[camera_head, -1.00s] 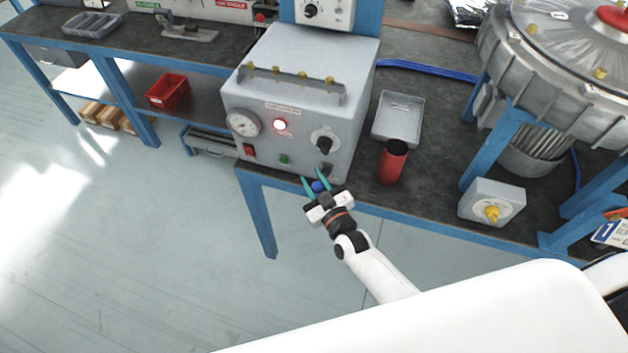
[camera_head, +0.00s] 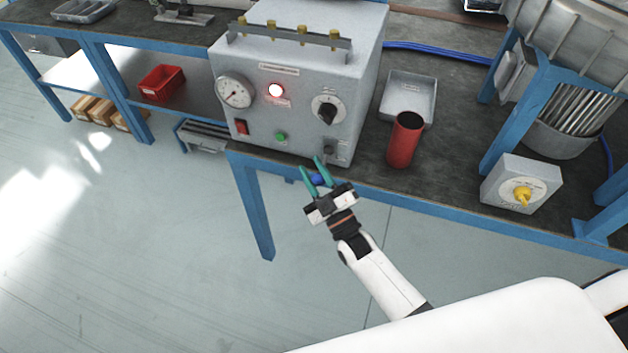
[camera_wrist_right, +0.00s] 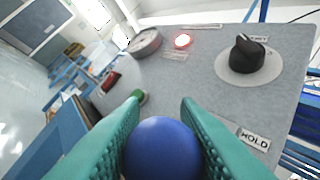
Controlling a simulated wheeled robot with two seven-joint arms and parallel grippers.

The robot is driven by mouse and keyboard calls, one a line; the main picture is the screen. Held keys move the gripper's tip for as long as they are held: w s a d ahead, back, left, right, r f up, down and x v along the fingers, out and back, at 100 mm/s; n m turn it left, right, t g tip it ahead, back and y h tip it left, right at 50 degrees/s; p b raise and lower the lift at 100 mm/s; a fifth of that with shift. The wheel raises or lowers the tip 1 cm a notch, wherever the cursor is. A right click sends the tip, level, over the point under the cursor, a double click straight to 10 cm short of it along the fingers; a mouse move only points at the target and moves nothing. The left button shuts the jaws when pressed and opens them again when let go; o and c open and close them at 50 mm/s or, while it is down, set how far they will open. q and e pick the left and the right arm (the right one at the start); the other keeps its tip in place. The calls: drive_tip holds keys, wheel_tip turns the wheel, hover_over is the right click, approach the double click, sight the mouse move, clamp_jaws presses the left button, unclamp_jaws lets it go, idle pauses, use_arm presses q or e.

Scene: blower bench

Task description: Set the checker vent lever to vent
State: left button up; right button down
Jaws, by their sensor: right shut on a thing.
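The grey checker box (camera_head: 290,75) stands on the bench with its front panel facing me. The vent lever's blue ball knob (camera_head: 318,180) sticks out low in front of the panel's right part. My right gripper (camera_head: 314,174) is shut on this knob, one green finger on each side. In the right wrist view the blue ball (camera_wrist_right: 161,148) fills the space between the green fingers, and a HOLD label (camera_wrist_right: 255,138) shows on the panel to its right. The lever's shaft is mostly hidden behind the ball. My left gripper is not in view.
The panel has a gauge (camera_head: 234,91), a lit lamp (camera_head: 276,90), a black rotary knob (camera_head: 327,111), a red switch (camera_head: 241,127) and a green button (camera_head: 280,137). A red cup (camera_head: 404,142) and grey tray (camera_head: 410,92) stand right of the box. The bench's front edge is close beneath the gripper.

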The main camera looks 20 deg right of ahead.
drive_tip(key=shift+f+n+y+b, duration=0.6)
drive_tip(key=shift+f+n+b, duration=0.25)
drive_tip(key=shift+b, duration=0.25)
use_arm(q)
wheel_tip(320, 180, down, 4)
drive_tip(key=shift+b, duration=0.35)
use_arm(e)
drive_tip(key=shift+w+r+n+y, duration=0.1)
drive_tip(key=shift+n+y, duration=0.2)
drive_tip(key=shift+n, duration=0.05)
drive_tip(key=c, duration=1.1)
unclamp_jaws()
drive_tip(key=shift+d, duration=0.1)
drive_tip(key=shift+r, duration=0.1)
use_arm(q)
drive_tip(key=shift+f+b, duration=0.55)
use_arm(e)
drive_tip(key=v, duration=0.7)
drive_tip(key=shift+d+f, duration=0.1)
drive_tip(key=shift+f, duration=0.15)
